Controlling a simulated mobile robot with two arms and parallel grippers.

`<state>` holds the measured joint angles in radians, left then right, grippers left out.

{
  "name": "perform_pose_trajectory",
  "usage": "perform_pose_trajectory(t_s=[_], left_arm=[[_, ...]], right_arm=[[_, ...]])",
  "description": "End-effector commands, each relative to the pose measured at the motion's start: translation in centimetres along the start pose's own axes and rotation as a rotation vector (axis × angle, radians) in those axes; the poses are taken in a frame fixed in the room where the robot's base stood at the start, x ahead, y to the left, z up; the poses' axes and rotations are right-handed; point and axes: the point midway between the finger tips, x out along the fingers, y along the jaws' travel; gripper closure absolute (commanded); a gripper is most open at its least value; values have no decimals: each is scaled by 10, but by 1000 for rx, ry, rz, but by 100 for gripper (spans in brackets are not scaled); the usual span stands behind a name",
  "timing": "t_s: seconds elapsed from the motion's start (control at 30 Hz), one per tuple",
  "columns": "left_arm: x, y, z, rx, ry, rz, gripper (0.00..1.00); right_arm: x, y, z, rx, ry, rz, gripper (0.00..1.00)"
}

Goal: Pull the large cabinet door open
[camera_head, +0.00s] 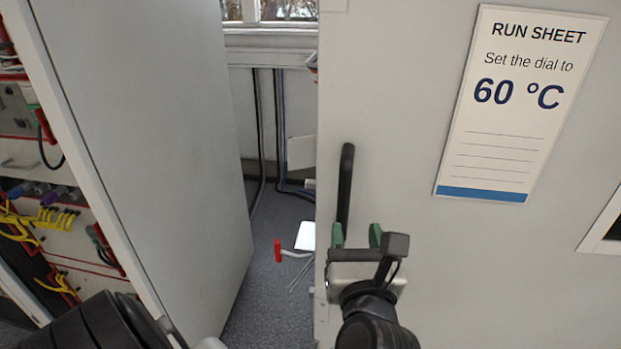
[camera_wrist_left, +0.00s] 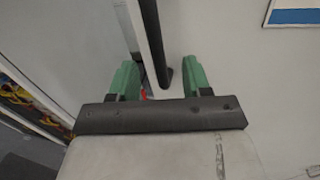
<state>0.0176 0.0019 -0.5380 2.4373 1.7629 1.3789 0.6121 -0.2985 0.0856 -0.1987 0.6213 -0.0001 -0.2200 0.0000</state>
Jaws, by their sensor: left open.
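The large cabinet door (camera_head: 420,270) is a pale grey panel on the right in the head view. A black vertical bar handle (camera_head: 345,190) is mounted near its left edge. The handle also shows in the left wrist view (camera_wrist_left: 155,45). My left gripper (camera_head: 356,234), with green fingertips, is open at the lower end of the handle. In the left wrist view the handle's lower end appears between the two fingers (camera_wrist_left: 160,80), nearer neither clearly touching. The frames do not show whether the door stands slightly ajar. My right gripper is not in view.
A grey panel (camera_head: 150,120) stands at the left beside a rack with red and yellow cables (camera_head: 45,215). A floor gap (camera_head: 265,270) lies between it and the door. A run sheet (camera_head: 520,100) reading 60 °C is on the door's face. A window (camera_head: 270,10) is behind.

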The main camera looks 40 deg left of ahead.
Motion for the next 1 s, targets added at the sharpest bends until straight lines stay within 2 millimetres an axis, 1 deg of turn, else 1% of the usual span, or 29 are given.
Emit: perform_pose_trajectory(t_s=[0.03, 0.07, 0.17, 0.23, 0.4, 0.7, 0.77, 0.83, 0.9, 1.0], left_arm=[[-2, 4, 7, -39, 20, -11, 52], [-3, 5, 7, -54, 29, -14, 52], [-2, 6, 6, -75, 41, -19, 52], [0, 5, 3, -75, 41, -15, 52], [10, 4, -1, -77, 37, -8, 52], [23, 5, -1, -76, 34, -18, 52], [37, 6, 6, -63, 34, -14, 52], [52, 6, 6, -63, 35, -14, 52], [66, 5, 8, -59, 36, -14, 52], [83, 5, 7, -61, 37, -16, 52]], right_arm=[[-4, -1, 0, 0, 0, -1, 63], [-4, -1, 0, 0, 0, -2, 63], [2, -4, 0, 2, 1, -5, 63], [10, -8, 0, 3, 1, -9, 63], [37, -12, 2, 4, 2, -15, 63], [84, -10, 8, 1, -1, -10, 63], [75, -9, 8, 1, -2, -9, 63], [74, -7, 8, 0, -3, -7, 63], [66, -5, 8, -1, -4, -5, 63], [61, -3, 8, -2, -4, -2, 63]])
